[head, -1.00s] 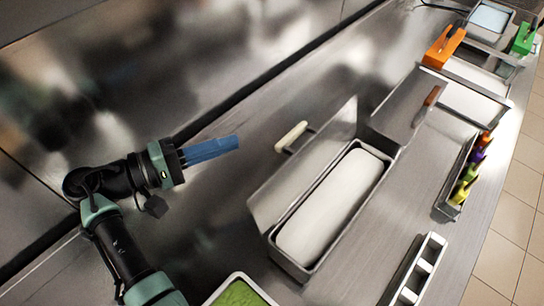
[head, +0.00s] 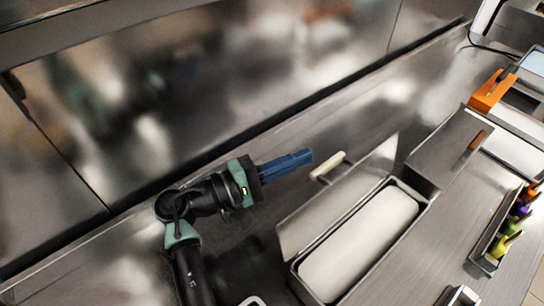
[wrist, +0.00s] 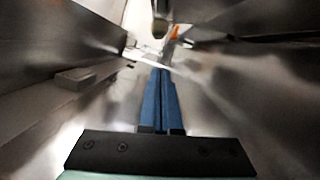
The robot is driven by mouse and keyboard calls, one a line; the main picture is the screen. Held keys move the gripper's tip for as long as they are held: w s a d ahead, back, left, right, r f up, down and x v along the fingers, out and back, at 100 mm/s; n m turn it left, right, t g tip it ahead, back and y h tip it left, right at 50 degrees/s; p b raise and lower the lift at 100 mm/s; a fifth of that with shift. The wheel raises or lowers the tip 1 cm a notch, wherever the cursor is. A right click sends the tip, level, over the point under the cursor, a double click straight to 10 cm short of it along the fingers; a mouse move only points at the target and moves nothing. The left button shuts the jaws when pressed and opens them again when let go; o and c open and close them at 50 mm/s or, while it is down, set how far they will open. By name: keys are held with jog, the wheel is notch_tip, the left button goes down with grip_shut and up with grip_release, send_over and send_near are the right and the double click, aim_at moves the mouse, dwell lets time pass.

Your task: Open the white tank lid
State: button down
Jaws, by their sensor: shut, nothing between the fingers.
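A steel tank (head: 297,270) with white contents sits in the counter in the head view. Its steel lid (head: 320,213) stands tilted up on the tank's left side, so the tank is uncovered. A cream handle (head: 328,166) sticks out from the lid's far side. My gripper (head: 310,155) has blue fingers, shut and empty, just left of the handle; I cannot tell whether they touch it. In the wrist view the shut fingers (wrist: 162,72) point forward, with a blurred pale rounded end, likely the handle (wrist: 160,28), ahead.
A steel lid with a brown handle (head: 478,141) lies right of the tank. An orange holder (head: 491,91) stands farther back. A steel wall (head: 220,90) runs behind my arm.

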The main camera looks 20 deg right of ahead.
jog(key=shift+s+d+r+p, duration=0.2)
jog(key=shift+s+p, duration=0.05)
jog(key=shift+s, duration=0.45)
jog(key=shift+s+d+r+p, duration=0.15)
jog(key=shift+s+r+p, duration=0.1)
jog(key=shift+s, duration=0.4)
jog(key=shift+f, duration=0.1)
jog(key=shift+s+d+r+m+y, duration=0.15)
jog(key=shift+s+r+m, duration=0.3)
jog(key=shift+m, duration=0.2)
jog(key=shift+s+d+r+m+y, duration=0.15)
jog(key=shift+s+r+m, duration=0.2)
jog(key=shift+r+m, duration=0.25)
jog(key=shift+f, duration=0.15)
jog(key=shift+a, duration=0.1)
jog(key=b, duration=0.3)
send_near(321, 165)
jog(key=shift+a, duration=2)
